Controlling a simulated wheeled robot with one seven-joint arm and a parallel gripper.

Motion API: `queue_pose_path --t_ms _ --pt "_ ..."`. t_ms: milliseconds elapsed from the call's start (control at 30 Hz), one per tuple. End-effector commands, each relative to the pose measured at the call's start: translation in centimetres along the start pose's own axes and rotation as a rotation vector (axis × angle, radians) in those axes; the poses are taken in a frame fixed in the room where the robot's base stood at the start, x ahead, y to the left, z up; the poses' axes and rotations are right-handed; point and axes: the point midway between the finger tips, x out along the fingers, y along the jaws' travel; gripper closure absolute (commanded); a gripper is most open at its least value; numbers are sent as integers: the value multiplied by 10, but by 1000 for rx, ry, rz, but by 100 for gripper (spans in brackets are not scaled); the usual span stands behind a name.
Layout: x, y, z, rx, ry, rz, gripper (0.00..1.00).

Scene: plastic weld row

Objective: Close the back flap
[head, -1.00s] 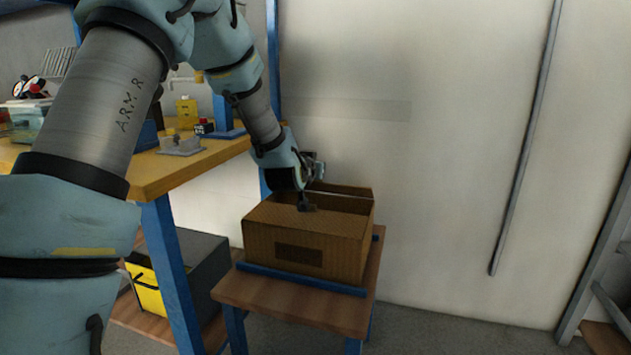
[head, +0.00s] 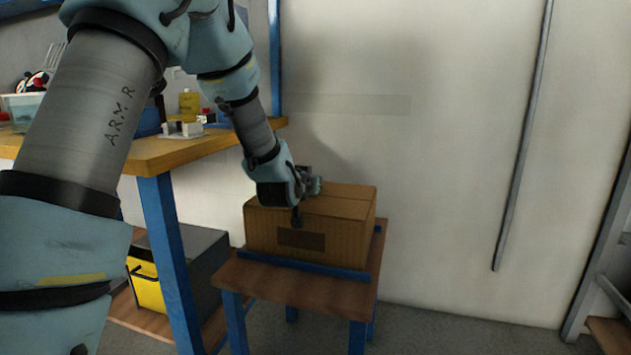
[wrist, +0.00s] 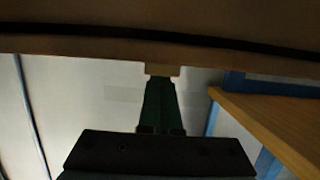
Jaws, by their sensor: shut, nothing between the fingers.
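The brown cardboard box (head: 345,235) stands upright on a small wooden stand. Its top now looks flat, with the back flap (head: 345,191) lying down or nearly so; I cannot tell whether it is fully flush. My gripper (head: 316,186) is at the top of the box, over its left-middle part, and hides some of the top. In the wrist view the green fingers of my gripper (wrist: 161,78) are together and empty. Their tips meet or nearly meet a brown surface (wrist: 90,58) that looks like box cardboard, crossed by a dark line.
The stand (head: 335,283) has blue rails (head: 310,265) along the box. A workbench (head: 175,153) with several items is to the left, and a grey and yellow bin (head: 148,285) is below it. A pale wall (head: 420,170) is behind.

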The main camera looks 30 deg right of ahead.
Motion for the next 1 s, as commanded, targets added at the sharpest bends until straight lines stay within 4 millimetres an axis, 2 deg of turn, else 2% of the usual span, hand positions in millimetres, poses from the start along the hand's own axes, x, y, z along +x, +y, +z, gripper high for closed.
queue_pose_path --t_ms 733,867,1000 --pt "-2 0 9 0 -9 1 100" --pt "-14 0 8 0 -10 1 100" --pt "-39 0 7 0 -9 1 100"
